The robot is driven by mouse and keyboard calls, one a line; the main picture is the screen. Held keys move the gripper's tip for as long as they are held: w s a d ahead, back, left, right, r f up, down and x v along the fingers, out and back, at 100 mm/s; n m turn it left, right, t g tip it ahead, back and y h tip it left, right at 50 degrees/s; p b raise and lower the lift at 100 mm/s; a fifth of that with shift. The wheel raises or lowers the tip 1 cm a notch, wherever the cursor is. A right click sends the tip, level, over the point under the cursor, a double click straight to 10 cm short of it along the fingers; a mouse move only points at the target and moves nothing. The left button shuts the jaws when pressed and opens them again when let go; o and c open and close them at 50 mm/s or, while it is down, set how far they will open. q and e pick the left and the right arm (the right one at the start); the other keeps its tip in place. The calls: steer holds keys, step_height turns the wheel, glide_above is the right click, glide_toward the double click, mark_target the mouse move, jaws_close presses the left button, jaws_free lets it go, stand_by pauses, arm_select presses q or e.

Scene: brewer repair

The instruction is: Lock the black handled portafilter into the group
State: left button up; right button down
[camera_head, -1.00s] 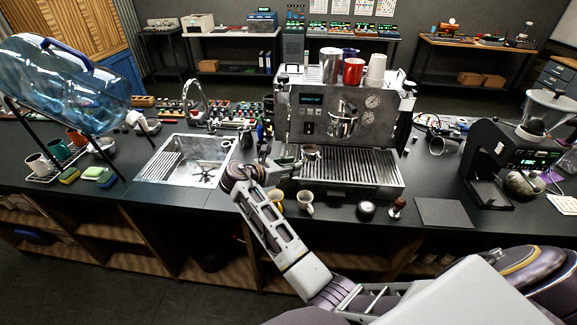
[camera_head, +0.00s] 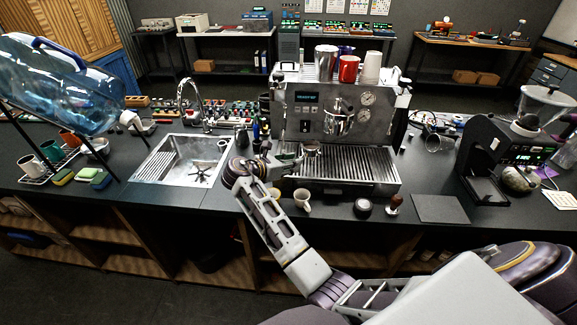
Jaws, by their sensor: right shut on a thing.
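The espresso machine (camera_head: 300,117) stands on the counter in the middle. A shiny round metal part (camera_head: 338,117), which looks like the group, is on its front panel. My right gripper (camera_head: 285,158) is at the machine's front left, above the left end of the drip grate. It is shut on the portafilter (camera_head: 311,148), whose round metal head points right, below and left of the shiny part and apart from it. The handle is mostly hidden by the gripper, so its colour is hard to tell. My left gripper is out of view.
A mug (camera_head: 302,199), a dark round puck (camera_head: 362,208) and a tamper (camera_head: 394,203) stand along the counter's front edge. The sink (camera_head: 185,160) is to the left. A grinder (camera_head: 500,155) stands right, beyond a bare dark mat (camera_head: 440,209). Cups stand on the machine's top.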

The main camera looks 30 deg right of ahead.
mark_target(304, 153)
steer(key=shift+w+d+b, duration=0.25)
steer(key=shift+d+b, duration=0.4)
steer(key=shift+d, duration=0.2)
steer(key=shift+w+d+b, duration=0.25)
steer(key=shift+d+b, duration=0.45)
steer(key=shift+d, duration=0.1)
steer(key=shift+w+d+b, duration=0.25)
steer(key=shift+d+b, duration=0.4)
steer(key=shift+d, duration=0.2)
steer(key=shift+w+d+r+p, duration=0.15)
steer(key=shift+d+p, duration=0.2)
steer(key=shift+p, duration=0.1)
steer(key=shift+w+d+p, duration=0.1)
steer(key=shift+d+p, duration=0.35)
steer(key=shift+d, duration=0.1)
steer(key=shift+w+d+p, duration=0.25)
steer(key=shift+d+p, duration=0.25)
steer(key=shift+d, duration=0.25)
steer(key=shift+w+d+p, duration=0.2)
steer(key=shift+d+p, duration=0.35)
steer(key=shift+d, duration=0.2)
steer(key=shift+w+d+p, duration=0.25)
steer(key=shift+d+p, duration=0.25)
steer(key=shift+d, duration=0.25)
steer(key=shift+w+d, duration=0.2)
steer(key=shift+d, duration=0.4)
steer(key=shift+w+d, duration=0.15)
steer(key=shift+d, duration=0.4)
steer(key=shift+r, duration=0.95)
